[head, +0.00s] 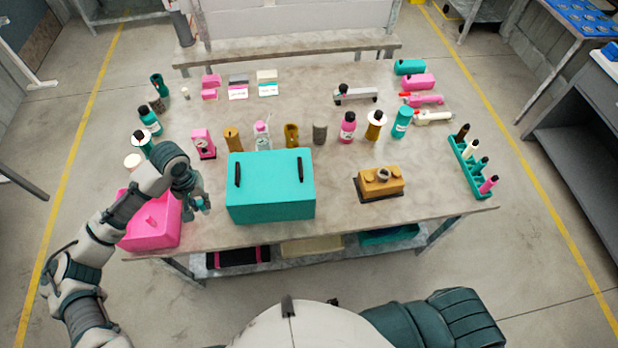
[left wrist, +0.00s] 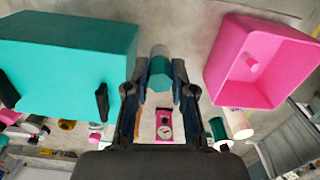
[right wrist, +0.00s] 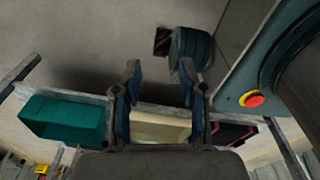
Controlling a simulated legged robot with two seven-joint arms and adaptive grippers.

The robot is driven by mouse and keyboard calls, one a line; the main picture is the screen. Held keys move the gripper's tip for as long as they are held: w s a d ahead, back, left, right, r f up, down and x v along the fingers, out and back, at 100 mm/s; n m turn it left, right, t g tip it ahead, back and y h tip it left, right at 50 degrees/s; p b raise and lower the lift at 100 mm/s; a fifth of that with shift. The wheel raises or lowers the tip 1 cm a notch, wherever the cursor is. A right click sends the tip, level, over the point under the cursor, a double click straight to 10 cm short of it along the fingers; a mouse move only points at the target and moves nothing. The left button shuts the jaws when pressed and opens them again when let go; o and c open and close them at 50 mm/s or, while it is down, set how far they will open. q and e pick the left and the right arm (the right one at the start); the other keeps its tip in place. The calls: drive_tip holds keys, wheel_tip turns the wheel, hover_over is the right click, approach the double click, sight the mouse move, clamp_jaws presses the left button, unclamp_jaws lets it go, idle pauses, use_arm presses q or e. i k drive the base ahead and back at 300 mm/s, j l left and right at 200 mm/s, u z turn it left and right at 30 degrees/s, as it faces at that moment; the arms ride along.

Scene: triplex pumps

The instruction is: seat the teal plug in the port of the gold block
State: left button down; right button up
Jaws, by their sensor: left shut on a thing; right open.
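The gold block (head: 395,185) sits on a dark base at the front right of the table, with a grey round fitting on its top. My left gripper (head: 203,207) is above the front left of the table, between the pink bin and the teal box, far left of the block. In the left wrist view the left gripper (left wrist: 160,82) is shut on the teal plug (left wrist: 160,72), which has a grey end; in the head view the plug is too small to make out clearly. My right gripper (right wrist: 159,75) is open and empty, below the table's front edge.
A teal box (head: 270,190) with two black handles stands between my left gripper and the gold block. A pink bin (head: 160,236) with a pink piece inside is at left. Bottles and cylinders stand behind. A teal rack (head: 466,170) is at right. The table around the block is clear.

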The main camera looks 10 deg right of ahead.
sight(385, 183)
drive_tip(key=k+z, duration=0.1)
drive_tip(key=z, duration=0.25)
drive_tip(key=k+l+z, duration=0.1)
drive_tip(key=z, duration=0.25)
drive_tip(key=k+z, duration=0.1)
drive_tip(key=z, duration=0.2)
